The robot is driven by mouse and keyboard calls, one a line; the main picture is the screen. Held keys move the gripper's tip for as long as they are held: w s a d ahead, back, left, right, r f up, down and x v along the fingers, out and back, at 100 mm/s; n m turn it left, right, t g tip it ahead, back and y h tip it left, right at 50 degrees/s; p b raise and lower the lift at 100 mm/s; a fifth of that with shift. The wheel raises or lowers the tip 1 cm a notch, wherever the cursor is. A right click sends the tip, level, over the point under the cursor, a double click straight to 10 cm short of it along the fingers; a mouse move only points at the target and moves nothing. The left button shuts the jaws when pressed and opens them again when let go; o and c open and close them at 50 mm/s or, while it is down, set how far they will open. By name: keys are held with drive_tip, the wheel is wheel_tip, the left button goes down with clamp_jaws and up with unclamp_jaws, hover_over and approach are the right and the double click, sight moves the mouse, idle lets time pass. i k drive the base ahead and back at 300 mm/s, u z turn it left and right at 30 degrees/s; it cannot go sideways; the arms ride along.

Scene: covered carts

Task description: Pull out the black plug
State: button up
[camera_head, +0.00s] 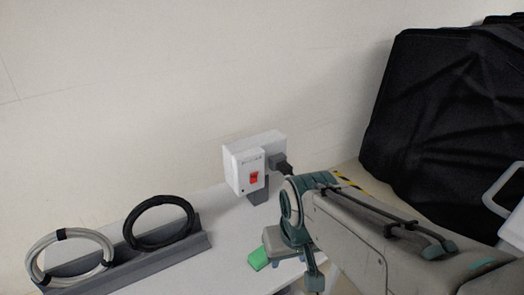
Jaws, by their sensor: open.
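The black plug (279,161) sits in the right side of a white power box (243,170) with a red switch on its front. The plug's dark body sticks out to the right, and a short dark piece at its end slants down towards my arm. My gripper (284,252) is at the lower middle, below and apart from the plug, at the end of my grey and teal arm. It is open and seems empty; its fingertips are partly hidden and hard to make out. A bright green piece (258,259) shows beside it; I cannot tell whether it is a fingertip.
The box stands on a pale tabletop (217,248) against a plain wall. A grey rack (185,255) at the left holds a black cable coil (160,223) and a white one (72,236). A black covered cart (445,110) stands at the right, beside yellow-black floor tape (350,184).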

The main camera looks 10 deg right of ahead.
sight(284, 167)
drive_tip(key=u, duration=0.6)
drive_tip(key=k, duration=1.3)
drive_tip(key=z, duration=0.5)
drive_tip(key=i, duration=1)
drive_tip(key=z, duration=0.65)
